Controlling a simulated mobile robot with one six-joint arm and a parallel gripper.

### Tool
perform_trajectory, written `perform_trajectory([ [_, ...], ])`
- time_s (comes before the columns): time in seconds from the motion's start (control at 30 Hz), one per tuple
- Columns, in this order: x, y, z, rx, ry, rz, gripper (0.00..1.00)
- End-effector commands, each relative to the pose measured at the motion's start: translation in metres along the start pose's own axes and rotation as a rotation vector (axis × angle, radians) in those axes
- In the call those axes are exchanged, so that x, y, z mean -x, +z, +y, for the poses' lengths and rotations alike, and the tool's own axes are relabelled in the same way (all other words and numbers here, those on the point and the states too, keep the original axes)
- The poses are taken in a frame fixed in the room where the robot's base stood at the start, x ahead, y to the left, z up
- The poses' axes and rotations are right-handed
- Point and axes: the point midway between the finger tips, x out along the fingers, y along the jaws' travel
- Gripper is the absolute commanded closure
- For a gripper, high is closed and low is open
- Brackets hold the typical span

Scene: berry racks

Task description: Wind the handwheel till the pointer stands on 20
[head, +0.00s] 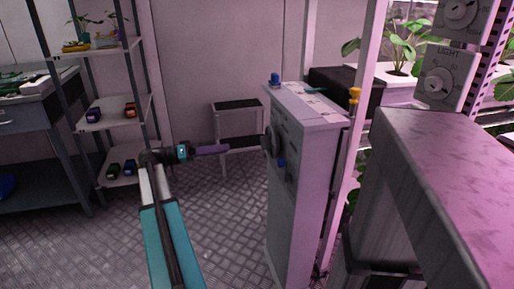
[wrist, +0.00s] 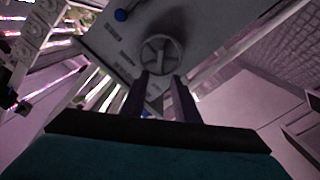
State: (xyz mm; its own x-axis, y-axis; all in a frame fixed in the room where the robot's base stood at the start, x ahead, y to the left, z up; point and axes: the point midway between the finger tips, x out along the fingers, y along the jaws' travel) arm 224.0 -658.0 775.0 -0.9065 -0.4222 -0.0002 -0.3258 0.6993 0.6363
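The handwheel (head: 269,142) is on the left-facing panel of a tall pale cabinet (head: 300,200), seen nearly edge-on in the head view. In the wrist view the handwheel (wrist: 161,56) shows face-on as a round spoked wheel. No pointer or scale number can be read in either view.
A blue knob (wrist: 121,15) sits on the same panel. A blue-capped item (head: 275,80) stands on the cabinet top. A small grey stand (head: 238,105) is behind my gripper, and a shelf rack (head: 105,120) stands at left. The floor left of the cabinet is clear.

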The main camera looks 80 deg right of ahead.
Motion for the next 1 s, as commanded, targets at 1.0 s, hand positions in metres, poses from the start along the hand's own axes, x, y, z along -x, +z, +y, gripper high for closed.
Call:
perform_trajectory([
  [1.0, -0.086, 0.001, 0.0, 0.0, 0.002, -0.002, 0.72],
])
